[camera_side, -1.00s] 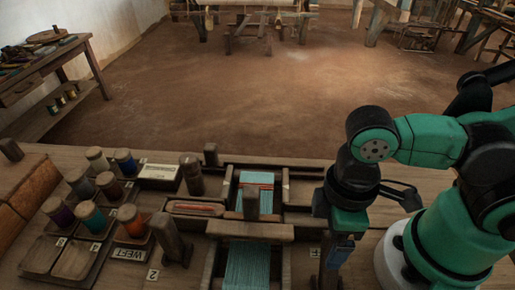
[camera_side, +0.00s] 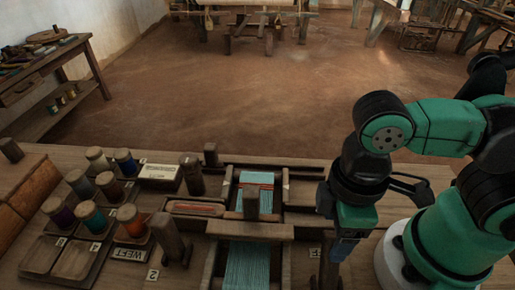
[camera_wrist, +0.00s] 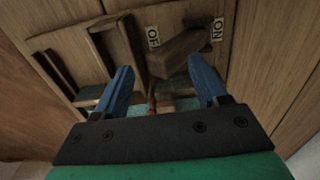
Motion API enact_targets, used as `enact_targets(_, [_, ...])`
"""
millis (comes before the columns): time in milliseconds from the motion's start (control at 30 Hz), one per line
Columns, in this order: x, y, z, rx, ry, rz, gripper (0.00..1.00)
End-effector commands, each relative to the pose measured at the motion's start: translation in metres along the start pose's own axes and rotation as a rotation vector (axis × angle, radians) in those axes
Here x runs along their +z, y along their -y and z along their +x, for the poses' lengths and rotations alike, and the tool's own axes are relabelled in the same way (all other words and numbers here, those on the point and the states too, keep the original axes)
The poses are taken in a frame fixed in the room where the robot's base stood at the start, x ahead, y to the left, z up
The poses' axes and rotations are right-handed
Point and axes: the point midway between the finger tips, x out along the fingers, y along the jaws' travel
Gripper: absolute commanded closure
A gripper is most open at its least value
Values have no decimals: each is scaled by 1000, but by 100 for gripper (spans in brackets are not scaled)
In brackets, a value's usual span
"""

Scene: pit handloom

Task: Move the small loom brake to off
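The brake lever (camera_wrist: 185,52), a dark wooden bar, lies between the OFF label (camera_wrist: 152,38) and the ON label (camera_wrist: 217,29) in the wrist view. Its upper end leans toward ON. My gripper (camera_wrist: 162,78) has its two blue fingers apart, with the lever showing in the gap between them. I cannot tell whether either finger touches it. In the side view my gripper (camera_side: 340,248) points down at the loom's right side. A label there is partly hidden, and so is most of the brake.
The loom has teal warp (camera_side: 248,265) and a wooden crossbar (camera_side: 250,231) left of my gripper. A rack holds several thread spools (camera_side: 91,217) further left. A shuttle (camera_side: 196,208) lies in a tray. Wooden blocks stand beside the brake in the wrist view.

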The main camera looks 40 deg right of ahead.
Motion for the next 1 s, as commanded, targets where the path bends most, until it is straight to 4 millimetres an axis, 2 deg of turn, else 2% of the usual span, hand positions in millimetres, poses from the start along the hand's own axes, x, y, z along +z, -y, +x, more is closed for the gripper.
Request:
enact_targets(400, [0,0,-40,-2,-1,-1,34])
enact_targets(800, [-1,0,-45,-3,-4,4,34])
enact_targets(933, [-10,-15,-42,3,-67,92,34])
enact_targets(1000, [-20,-34,-40,17,-144,196,34])
